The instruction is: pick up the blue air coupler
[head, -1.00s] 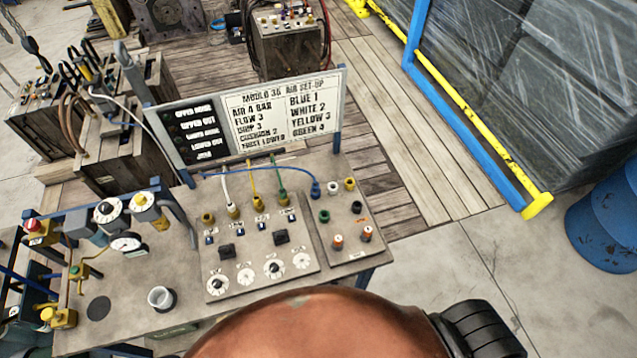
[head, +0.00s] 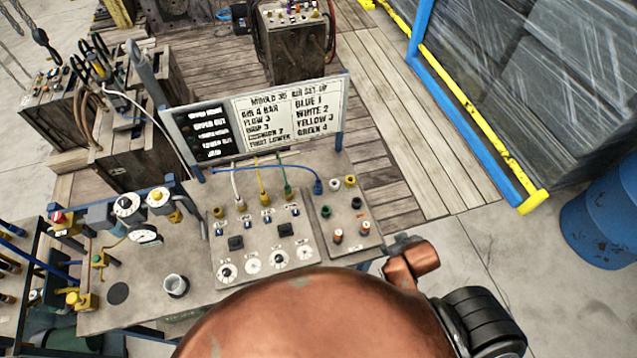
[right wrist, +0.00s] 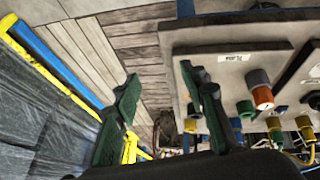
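The blue air coupler (head: 318,187) stands at the upper left of the small right-hand panel on the bench, with a blue hose running left from it. My right gripper (head: 400,243) is at the bench's right edge in the head view, below and to the right of the coupler and apart from it; only a small part shows. In the right wrist view its two dark green fingers (right wrist: 160,80) are spread with nothing between them. I cannot pick out the blue coupler for certain in that view. My left gripper is not in view.
A sign board (head: 265,115) rises behind. A yellow-blue frame (head: 480,150) and blue barrel (head: 605,220) stand right.

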